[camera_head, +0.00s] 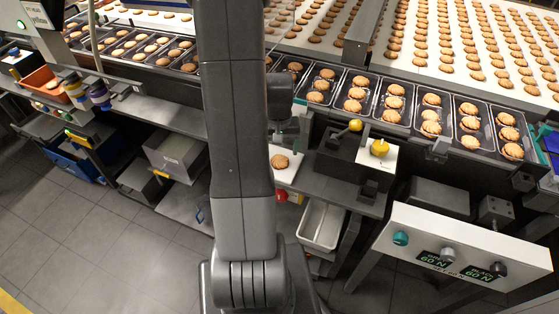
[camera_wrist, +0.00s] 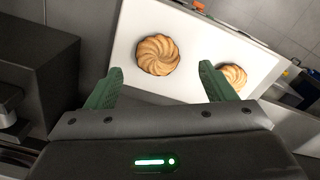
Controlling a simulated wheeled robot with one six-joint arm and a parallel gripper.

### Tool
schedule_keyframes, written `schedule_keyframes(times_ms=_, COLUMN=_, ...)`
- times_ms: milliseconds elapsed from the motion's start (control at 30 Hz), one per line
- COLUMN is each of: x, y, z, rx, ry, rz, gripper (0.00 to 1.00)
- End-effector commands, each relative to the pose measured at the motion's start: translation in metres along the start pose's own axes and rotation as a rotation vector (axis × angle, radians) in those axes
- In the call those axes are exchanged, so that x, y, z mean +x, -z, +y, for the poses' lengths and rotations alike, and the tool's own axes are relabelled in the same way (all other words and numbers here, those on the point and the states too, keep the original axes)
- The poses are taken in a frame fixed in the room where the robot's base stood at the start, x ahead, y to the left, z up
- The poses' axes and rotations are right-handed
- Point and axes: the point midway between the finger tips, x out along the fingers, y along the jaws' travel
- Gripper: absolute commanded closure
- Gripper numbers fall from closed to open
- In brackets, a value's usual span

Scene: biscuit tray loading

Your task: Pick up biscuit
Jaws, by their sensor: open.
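A round golden swirl biscuit (camera_wrist: 158,55) lies on a white board (camera_wrist: 196,33) in the wrist view, in front of the gap between my fingers. A second biscuit (camera_wrist: 231,76) lies on the same board to the right, partly covered by my right finger. My gripper (camera_wrist: 158,80) is open and empty, with green fingers apart. In the head view one biscuit (camera_head: 279,161) shows on the white board (camera_head: 290,174) beside my arm; my arm hides the area to its left. My gripper's fingertips cannot be made out there.
A dark block with a yellow ball knob (camera_head: 355,125) stands right of the board. A white bin (camera_head: 321,226) sits below. A dark box (camera_wrist: 36,70) is at left in the wrist view.

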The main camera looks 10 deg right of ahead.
Motion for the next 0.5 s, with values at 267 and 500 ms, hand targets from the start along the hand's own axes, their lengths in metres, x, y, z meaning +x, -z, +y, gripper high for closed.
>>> schedule_keyframes(times_ms=267, x=0.031, y=-0.003, z=0.002, rx=0.000, ry=0.000, rz=-0.003, gripper=0.23)
schedule_keyframes(times_ms=500, x=0.034, y=-0.002, z=0.002, rx=0.000, ry=0.000, rz=0.000, gripper=0.23)
